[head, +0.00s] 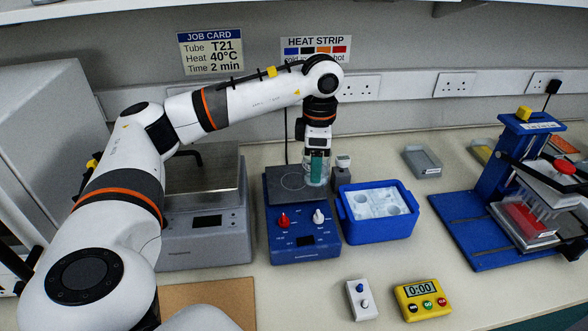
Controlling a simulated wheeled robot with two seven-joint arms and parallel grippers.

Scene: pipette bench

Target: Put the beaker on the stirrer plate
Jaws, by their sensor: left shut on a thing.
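The stirrer (304,242) is a blue box with a red knob and a white knob. Its dark top plate (283,193) has a pale ring marked on it. My left gripper (317,162) points down over the plate's right side and is shut on the clear beaker (316,179). Teal shows between the fingers at the beaker; I cannot tell whether it is liquid or finger pads. The beaker is upright, right of the ring's centre. I cannot tell whether its base touches the plate. My right gripper is not in view.
A blue tub (378,233) stands close on the stirrer's right, with a small grey-capped item (343,168) behind it. A grey balance (205,232) is on its left.

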